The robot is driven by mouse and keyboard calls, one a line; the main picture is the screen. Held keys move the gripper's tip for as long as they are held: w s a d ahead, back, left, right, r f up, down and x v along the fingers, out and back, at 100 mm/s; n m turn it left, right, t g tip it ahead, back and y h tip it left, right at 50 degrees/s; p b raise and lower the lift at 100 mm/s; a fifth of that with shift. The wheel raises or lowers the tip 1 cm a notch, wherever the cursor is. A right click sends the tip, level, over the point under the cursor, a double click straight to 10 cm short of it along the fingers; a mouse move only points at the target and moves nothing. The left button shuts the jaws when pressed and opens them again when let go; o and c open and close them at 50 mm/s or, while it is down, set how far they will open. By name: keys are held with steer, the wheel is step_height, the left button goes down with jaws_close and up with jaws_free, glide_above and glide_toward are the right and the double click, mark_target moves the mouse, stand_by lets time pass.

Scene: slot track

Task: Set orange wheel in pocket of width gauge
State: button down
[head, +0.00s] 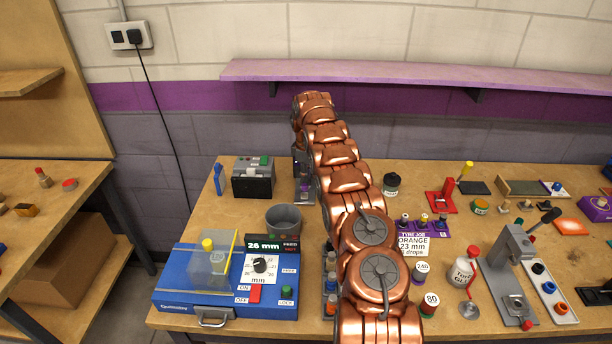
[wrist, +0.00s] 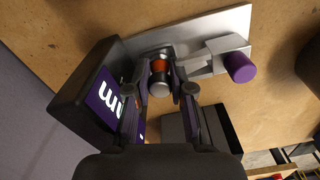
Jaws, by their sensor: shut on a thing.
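In the wrist view the width gauge has a silver plate (wrist: 205,42), a black housing with a purple "mm" display (wrist: 104,100), and a sliding jaw with a purple knob (wrist: 240,67). My gripper (wrist: 160,82) is over the plate, its two fingers closed on the orange wheel (wrist: 160,67), which shows an orange band and a grey end. The wheel is beside the gauge's metal jaw. The fingers hide the pocket, so I cannot tell whether the wheel rests in it. In the head view my arm covers most of the gauge (head: 304,190) and the gripper.
In the head view a blue machine (head: 225,299) reading 26 mm stands at front left. A grey bowl (head: 284,218) and a black box (head: 253,178) are left of my arm. A job card (head: 413,246), bottles and a grey press (head: 508,270) stand to the right.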

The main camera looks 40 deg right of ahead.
steer(key=shift+f, duration=0.1)
steer(key=c, duration=0.9)
jaws_free()
steer(key=shift+c, duration=0.2)
steer(key=shift+r, duration=0.2)
steer(key=shift+d+r, duration=0.1)
steer(key=shift+r, duration=0.1)
step_height(320, 180, up, 6)
steer(key=shift+r, duration=0.35)
steer(key=shift+s+a, duration=0.1)
steer(key=shift+a, duration=0.1)
